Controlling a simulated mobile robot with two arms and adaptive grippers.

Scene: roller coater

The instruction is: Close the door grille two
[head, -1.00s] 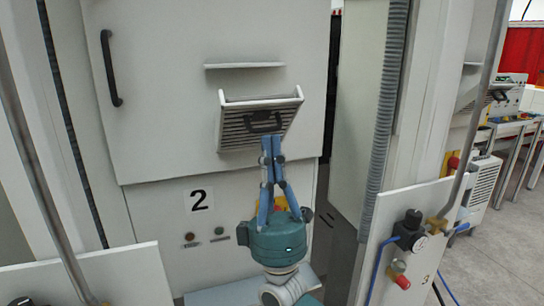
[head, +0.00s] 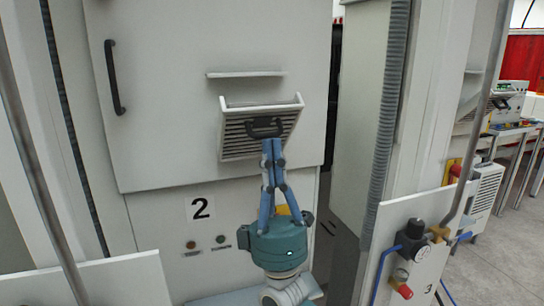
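My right gripper (head: 272,144) points up just below the handle. Its blue fingers come together at the tips. Whether they touch or hold the handle cannot be told. My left gripper is not in view.
A white ledge (head: 246,74) juts out above the grille. A black vertical handle (head: 115,78) is on the panel at left. A ribbed grey hose (head: 388,110) and a pressure regulator (head: 413,236) stand at right. Grey floor is free at far right.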

